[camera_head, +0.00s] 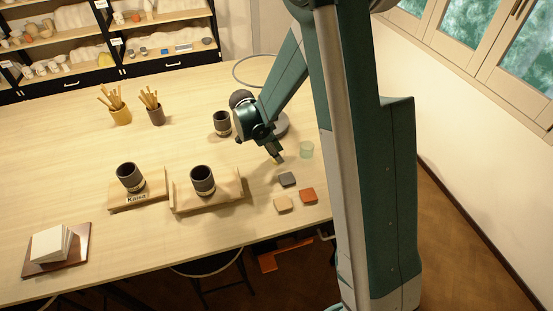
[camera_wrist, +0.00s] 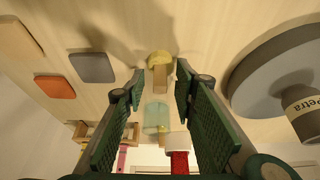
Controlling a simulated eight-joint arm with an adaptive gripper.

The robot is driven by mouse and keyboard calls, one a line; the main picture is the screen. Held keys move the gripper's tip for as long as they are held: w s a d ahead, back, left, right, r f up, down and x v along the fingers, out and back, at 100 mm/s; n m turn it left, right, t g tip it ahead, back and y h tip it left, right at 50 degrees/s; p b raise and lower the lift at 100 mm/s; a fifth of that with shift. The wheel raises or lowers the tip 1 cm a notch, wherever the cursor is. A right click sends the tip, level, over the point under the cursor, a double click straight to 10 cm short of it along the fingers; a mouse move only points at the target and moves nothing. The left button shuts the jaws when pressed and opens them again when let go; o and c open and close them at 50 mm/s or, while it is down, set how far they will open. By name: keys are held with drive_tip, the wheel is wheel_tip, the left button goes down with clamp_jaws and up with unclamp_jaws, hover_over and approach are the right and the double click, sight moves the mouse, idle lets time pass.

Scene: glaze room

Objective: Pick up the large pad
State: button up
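My gripper (camera_wrist: 160,90) is open, its two dark green fingers apart with a gap between them. A yellow rounded pad with a short wooden handle (camera_wrist: 160,60) lies ahead of the fingertips, lined up with the gap. I cannot tell whether the fingers touch it. In the head view my gripper (camera_head: 277,158) is low over the table, and a small yellowish bit (camera_head: 280,161) shows at its tip. No pad is clearly marked as the large one.
Near the gripper are grey (camera_head: 287,179), beige (camera_head: 283,204) and orange (camera_head: 307,195) tiles and a pale green glass (camera_head: 306,150). A grey wheel (camera_wrist: 265,75) bears a cup labelled Petra (camera_wrist: 303,115). Dark cups (camera_head: 203,180) stand on wooden boards to the left.

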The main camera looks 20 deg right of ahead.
drive_tip(key=c, duration=0.9)
drive_tip(key=shift+o, duration=0.2)
drive_tip(key=shift+r, duration=0.1)
drive_tip(key=shift+r, duration=4.9)
